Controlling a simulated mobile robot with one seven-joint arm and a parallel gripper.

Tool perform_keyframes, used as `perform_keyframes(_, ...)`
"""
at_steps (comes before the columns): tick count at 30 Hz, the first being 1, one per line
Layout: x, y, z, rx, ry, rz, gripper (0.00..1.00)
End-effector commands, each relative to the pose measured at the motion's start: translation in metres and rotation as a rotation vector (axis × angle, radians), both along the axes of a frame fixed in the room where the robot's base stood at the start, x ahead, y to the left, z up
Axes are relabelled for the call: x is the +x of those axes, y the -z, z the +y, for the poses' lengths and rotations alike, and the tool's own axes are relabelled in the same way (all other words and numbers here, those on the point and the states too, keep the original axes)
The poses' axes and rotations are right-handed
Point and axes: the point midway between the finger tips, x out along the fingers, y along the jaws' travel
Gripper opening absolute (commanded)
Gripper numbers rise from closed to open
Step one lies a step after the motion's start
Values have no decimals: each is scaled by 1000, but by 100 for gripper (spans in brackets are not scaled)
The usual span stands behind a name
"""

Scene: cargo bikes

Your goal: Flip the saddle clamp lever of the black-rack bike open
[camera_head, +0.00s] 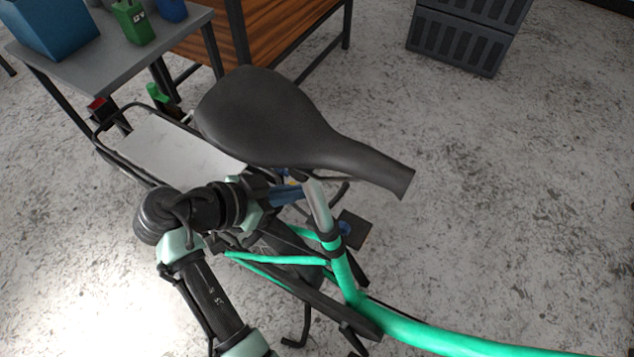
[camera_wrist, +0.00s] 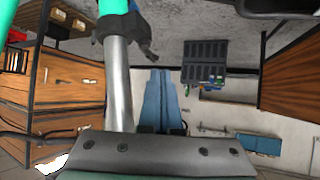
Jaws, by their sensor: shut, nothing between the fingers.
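The bike has a black saddle (camera_head: 265,115), a green frame (camera_head: 343,270) and a rear rack (camera_head: 103,137) with black tubes around a pale plate. Its silver seatpost (camera_head: 318,205) runs down into a dark saddle clamp (camera_head: 329,237). In the wrist view the seatpost (camera_wrist: 118,85) stands left of my fingers, with the dark clamp (camera_wrist: 118,26) above and a short dark lever (camera_wrist: 144,46) sticking out to the right. My gripper (camera_head: 298,192) is shut and empty, its blue fingers (camera_wrist: 161,72) together beside the seatpost, below the saddle. The lever is not distinct in the head view.
A grey table (camera_head: 80,62) with blue and green containers stands at upper left, beside a wooden-topped bench (camera_head: 290,40). Dark stacked crates (camera_head: 460,45) stand at the back. The speckled floor (camera_head: 530,190) to the right is clear.

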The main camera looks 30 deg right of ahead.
Motion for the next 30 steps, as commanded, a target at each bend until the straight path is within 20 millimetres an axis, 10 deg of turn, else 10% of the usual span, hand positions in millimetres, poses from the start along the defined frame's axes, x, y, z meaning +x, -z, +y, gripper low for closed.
perform_keyframes(9, -6, -28, 41, 0, 0, -1, 0)
perform_keyframes(30, -7, -30, 44, 0, 1, 0, 0)
